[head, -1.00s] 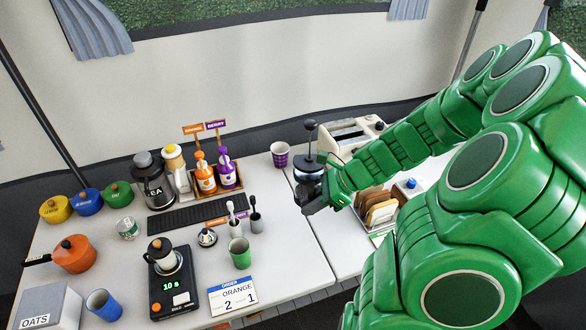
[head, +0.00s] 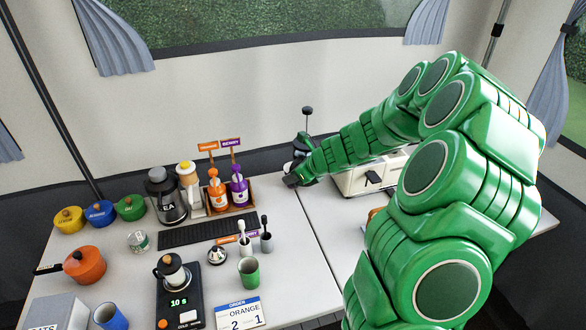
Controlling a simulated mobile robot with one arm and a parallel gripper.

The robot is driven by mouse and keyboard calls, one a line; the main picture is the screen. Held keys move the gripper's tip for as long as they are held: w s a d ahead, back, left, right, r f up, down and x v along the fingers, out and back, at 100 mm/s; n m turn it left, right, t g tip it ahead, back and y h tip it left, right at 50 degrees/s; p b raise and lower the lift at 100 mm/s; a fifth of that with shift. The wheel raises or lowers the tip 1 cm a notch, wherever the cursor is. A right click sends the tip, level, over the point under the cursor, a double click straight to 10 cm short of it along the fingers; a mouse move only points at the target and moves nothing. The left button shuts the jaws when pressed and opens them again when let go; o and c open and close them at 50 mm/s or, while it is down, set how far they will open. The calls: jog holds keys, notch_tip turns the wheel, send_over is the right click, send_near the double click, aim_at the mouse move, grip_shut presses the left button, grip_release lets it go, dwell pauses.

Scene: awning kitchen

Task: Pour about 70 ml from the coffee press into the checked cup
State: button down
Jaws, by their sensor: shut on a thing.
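My gripper (head: 293,178) is shut on the coffee press, above the back of the table near the seam between the two tabletops. Of the coffee press, the black plunger knob and rod (head: 307,111) stand up above my gripper. Most of its body is hidden by my gripper and arm, so its liquid level and spout cannot be seen. The press looks about upright. The purple checked cup is not visible now; the spot where it stood in the earlier view is covered by my gripper. I cannot tell how far the press is from it.
A wooden caddy with an orange bottle (head: 217,193) and a purple bottle (head: 239,188) stands left of my gripper. A white toaster (head: 352,181) is right, behind my arm. A scale (head: 181,310), green cup (head: 249,272) and order card (head: 239,313) lie nearer. The right tabletop is largely hidden.

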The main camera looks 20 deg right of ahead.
jog(key=shift+w+a+r+m+t+h, duration=0.55)
jog(key=shift+w+a+m+h, duration=0.65)
jog(key=shift+w+a, duration=1.55)
jog(key=shift+w+a+r+m+t+h, duration=0.25)
jog(key=shift+w+a+r+m+h, duration=0.9)
jog(key=shift+w+a, duration=1.65)
jog(key=shift+w+a+r+m+t+h, duration=0.35)
jog(key=shift+w+a+m+h, duration=0.3)
jog(key=shift+w+a+m, duration=1.55)
jog(key=shift+w+a+n, duration=0.5)
jog(key=shift+a+n, duration=0.05)
jog(key=shift+a, duration=0.2)
